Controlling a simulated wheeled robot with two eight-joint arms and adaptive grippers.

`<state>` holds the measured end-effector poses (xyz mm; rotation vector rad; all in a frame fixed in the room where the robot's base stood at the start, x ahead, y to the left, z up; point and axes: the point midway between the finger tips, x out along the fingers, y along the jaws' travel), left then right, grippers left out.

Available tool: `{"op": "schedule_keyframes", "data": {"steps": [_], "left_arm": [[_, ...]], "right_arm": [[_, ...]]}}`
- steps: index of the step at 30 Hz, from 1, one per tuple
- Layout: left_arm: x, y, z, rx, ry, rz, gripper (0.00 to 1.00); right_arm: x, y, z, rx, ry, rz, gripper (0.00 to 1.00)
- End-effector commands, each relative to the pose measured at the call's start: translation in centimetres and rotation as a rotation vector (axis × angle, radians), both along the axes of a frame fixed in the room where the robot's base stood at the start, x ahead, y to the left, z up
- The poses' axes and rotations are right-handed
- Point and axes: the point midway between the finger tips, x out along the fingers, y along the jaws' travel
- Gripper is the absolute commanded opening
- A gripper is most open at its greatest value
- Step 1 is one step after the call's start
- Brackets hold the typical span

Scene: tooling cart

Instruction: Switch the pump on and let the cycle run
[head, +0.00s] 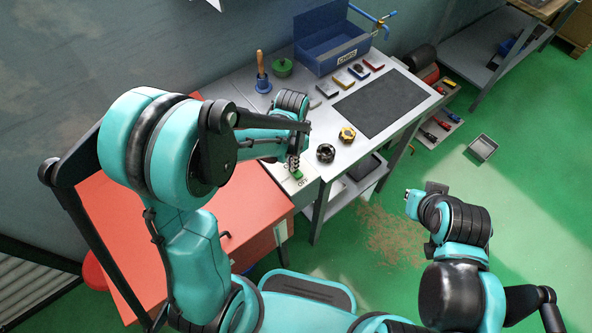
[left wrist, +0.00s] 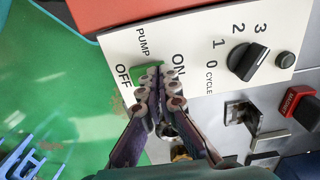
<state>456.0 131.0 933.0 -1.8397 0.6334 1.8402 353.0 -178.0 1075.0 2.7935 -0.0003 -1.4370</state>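The cream control panel (left wrist: 200,50) shows in the left wrist view. Its green pump switch (left wrist: 142,77) lies between the OFF and ON labels, partly hidden by my fingertips. The black cycle knob (left wrist: 248,62) stands beside it, with 0, 1, 2 and 3 printed around it; I cannot be sure which number it points at. My left gripper (left wrist: 160,80) is shut and empty, its tips together over the switch. I cannot tell whether they touch it. In the head view my left gripper (head: 294,162) points down at the switch (head: 298,174). My right gripper (head: 414,204) is away over the floor.
A red-topped cabinet (head: 120,215) stands at left of the grey bench. The bench carries a dark mat (head: 380,103), a blue bin (head: 330,50), a black ring (head: 325,153) and a yellow knob-like part (head: 347,134). A grey tray (head: 483,147) lies on the green floor.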

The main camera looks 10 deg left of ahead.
Motion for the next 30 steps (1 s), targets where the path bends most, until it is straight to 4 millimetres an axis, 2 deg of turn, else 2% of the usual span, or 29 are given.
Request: {"op": "schedule_keyframes", "data": {"steps": [8,30], "left_arm": [[0.0,0.0,0.5,0.000,0.000,0.000,0.00],[0.0,0.0,6.7,0.000,0.000,0.000,0.00]], "right_arm": [[0.0,0.0,0.4,0.000,0.000,0.000,0.00],[0.0,0.0,5.0,0.000,0.000,0.000,0.00]]}}
